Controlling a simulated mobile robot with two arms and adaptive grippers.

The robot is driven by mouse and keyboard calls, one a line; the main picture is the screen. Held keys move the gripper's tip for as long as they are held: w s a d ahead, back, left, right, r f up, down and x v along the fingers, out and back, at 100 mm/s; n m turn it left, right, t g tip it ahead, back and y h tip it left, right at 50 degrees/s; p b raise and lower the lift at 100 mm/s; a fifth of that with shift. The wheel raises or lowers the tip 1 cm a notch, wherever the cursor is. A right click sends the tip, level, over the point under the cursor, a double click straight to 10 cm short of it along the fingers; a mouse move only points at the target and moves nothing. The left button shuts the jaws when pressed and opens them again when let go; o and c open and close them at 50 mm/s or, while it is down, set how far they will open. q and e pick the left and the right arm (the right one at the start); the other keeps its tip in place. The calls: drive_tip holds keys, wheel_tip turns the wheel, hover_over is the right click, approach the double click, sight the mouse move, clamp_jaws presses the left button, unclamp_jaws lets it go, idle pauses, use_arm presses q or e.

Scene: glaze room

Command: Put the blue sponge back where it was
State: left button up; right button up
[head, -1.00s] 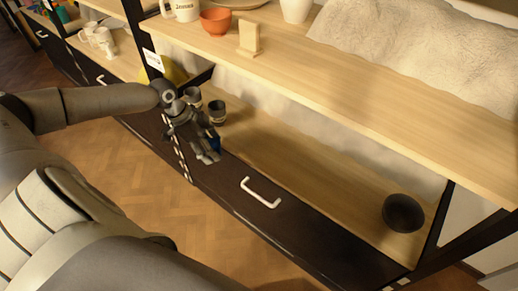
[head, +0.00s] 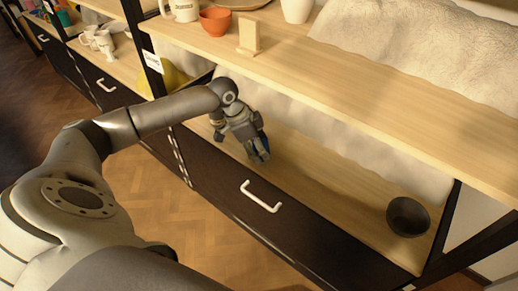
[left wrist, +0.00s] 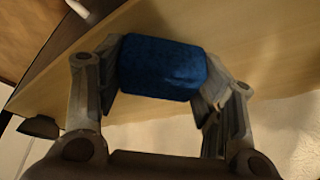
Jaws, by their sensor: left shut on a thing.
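The blue sponge (left wrist: 163,68) is held between the two fingers of my left gripper (left wrist: 162,75) in the left wrist view. In the head view my left gripper (head: 259,152) points down over the lower wooden shelf board (head: 325,185), near its front edge. Only a small strip of the sponge (head: 263,142) shows there beside the fingers. I cannot tell from these views whether the sponge touches the board. My right gripper is not in view.
A black bowl (head: 408,216) stands at the right end of the lower board; the board between is clear. The upper shelf (head: 400,110) overhangs it, with an orange bowl (head: 215,21) and a wooden stand (head: 249,37). A white drawer handle (head: 261,197) sticks out below.

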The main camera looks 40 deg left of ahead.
use_arm(q)
drive_tip(key=shift+s+a+f, duration=0.1)
drive_tip(key=shift+f, duration=0.15)
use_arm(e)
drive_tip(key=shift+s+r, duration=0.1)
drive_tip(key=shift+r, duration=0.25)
use_arm(q)
drive_tip(key=o, duration=1)
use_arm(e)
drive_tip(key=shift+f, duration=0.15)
